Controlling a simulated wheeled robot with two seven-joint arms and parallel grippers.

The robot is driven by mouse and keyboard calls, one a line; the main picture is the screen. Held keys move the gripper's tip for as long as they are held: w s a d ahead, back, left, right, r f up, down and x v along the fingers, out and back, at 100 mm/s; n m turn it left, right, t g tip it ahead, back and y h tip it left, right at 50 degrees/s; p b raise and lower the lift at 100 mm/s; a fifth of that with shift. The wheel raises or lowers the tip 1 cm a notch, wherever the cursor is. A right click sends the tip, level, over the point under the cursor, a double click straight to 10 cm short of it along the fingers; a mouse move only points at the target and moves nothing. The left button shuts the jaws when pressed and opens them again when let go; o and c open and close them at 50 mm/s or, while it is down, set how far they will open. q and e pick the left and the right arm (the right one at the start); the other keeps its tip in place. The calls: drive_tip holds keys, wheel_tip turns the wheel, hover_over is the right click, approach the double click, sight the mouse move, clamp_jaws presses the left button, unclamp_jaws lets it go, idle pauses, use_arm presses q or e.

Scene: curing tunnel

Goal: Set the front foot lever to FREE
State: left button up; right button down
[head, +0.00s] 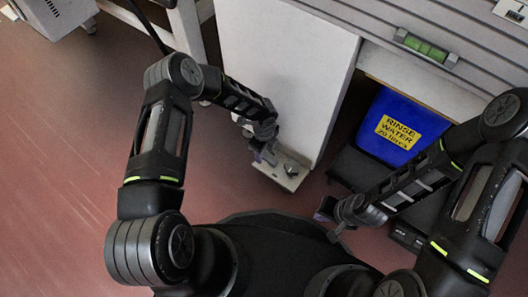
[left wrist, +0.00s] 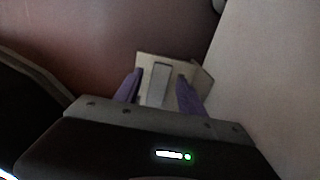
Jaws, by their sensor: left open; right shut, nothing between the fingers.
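The front foot lever appears to be the small grey piece (head: 291,169) on a cream plate (head: 272,170) at the foot of a white panel. In the left wrist view a grey bar (left wrist: 159,84), probably the lever, stands in front of a cream plate (left wrist: 148,60). My left gripper (head: 265,154) is just left of the lever, pointing down. Its purple fingers (left wrist: 159,90) are open, one on each side of the bar, with gaps visible. No FREE marking can be read. My right gripper (head: 328,212) is shut and empty, low over the floor to the right.
The white panel (head: 285,75) rises right behind the plate. A blue rinse water container (head: 390,125) stands on a dark base under the bench at right. A green level vial (head: 426,46) is on the bench edge. Red floor (head: 60,160) is clear at left.

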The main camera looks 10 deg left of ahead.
use_arm(q)
drive_tip(key=shift+c, duration=0.6)
clamp_jaws()
drive_tip(key=shift+s+n, duration=0.1)
drive_tip(key=shift+n, duration=0.2)
drive_tip(key=n, duration=0.1)
drive_tip(key=s+n, duration=0.1)
drive_tip(key=n+b, duration=0.1)
drive_tip(key=shift+s+a+n, duration=0.15)
drive_tip(key=shift+s+n, duration=0.1)
drive_tip(key=shift+n, duration=0.15)
drive_tip(key=n, duration=0.1)
drive_tip(key=s+n, duration=0.1)
drive_tip(key=n, duration=0.2)
drive_tip(key=shift+s+d+b, duration=0.2)
drive_tip(key=shift+s+b, duration=0.1)
drive_tip(key=shift+b, duration=0.1)
drive_tip(key=n, duration=0.2)
drive_tip(key=s+d+n, duration=0.1)
drive_tip(key=n, duration=0.2)
drive_tip(key=shift+s+b, duration=0.2)
drive_tip(key=shift+b, duration=0.2)
drive_tip(key=n, duration=0.2)
drive_tip(key=s+d+n, duration=0.1)
drive_tip(key=n, duration=0.1)
drive_tip(key=shift+d+n, duration=0.2)
drive_tip(key=shift+n, duration=0.1)
